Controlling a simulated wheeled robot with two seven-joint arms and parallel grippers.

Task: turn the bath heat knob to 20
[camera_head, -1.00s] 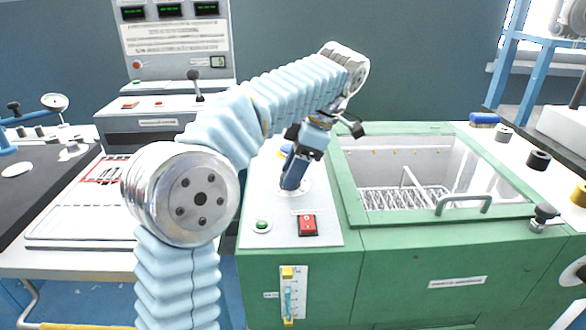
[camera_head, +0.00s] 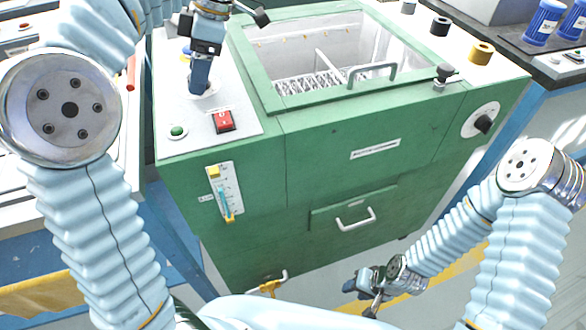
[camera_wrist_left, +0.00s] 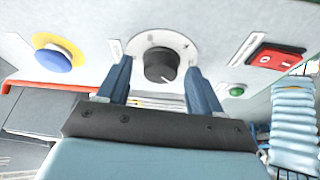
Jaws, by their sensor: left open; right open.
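A black round knob (camera_wrist_left: 159,62) with a pale pointer mark sits on a white dial on the grey control panel (camera_head: 236,99). My left gripper (camera_head: 200,88) points down at this dial; in the left wrist view its two blue fingers (camera_wrist_left: 159,74) are open, one on each side of the knob. I cannot tell whether they touch it. The dial's numbers are too small to read. A second black knob (camera_head: 483,124) on a white dial is on the green front at the right. My right gripper (camera_head: 371,293) is open, low in front of the bench.
A red switch (camera_head: 223,121), a green button (camera_head: 177,132) and a blue button on yellow (camera_wrist_left: 54,57) share the panel. The open bath (camera_head: 310,60) with its handled green frame lies right of it. A drawer handle (camera_head: 356,219) sticks out below.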

